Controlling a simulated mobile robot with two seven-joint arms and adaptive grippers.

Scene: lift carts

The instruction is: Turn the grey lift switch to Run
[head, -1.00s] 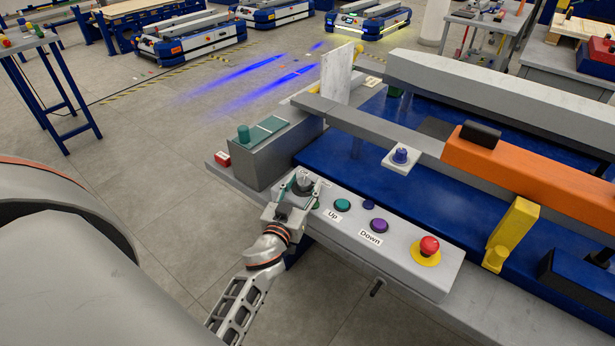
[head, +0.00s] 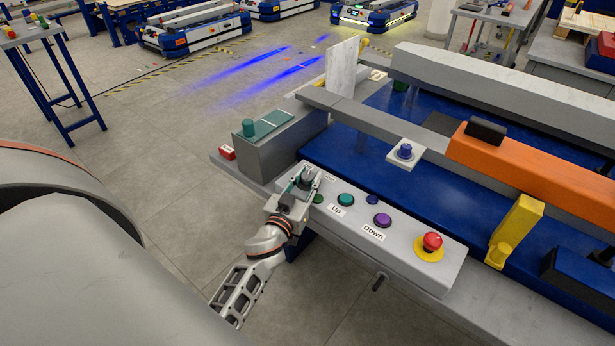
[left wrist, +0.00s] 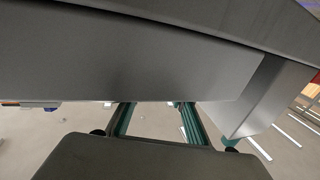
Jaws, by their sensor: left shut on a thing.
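The grey lift switch (head: 308,176) is at the left end of the sloped grey control panel (head: 345,239) in the head view. My left gripper (head: 301,187) reaches in from the front, with its green-padded fingers shut on the switch knob and partly covering it. The small labels by the knob are partly hidden and too small to read surely, so I cannot tell its setting. In the left wrist view the fingers (left wrist: 155,120) reach up under a large grey surface, and the knob itself is hidden. My right gripper is not in view.
Right of the switch are a green Up button (head: 345,199), a purple Down button (head: 382,220) and a red mushroom button (head: 432,241). A grey box (head: 283,143) stands behind the panel, left of a blue deck. Open floor lies left.

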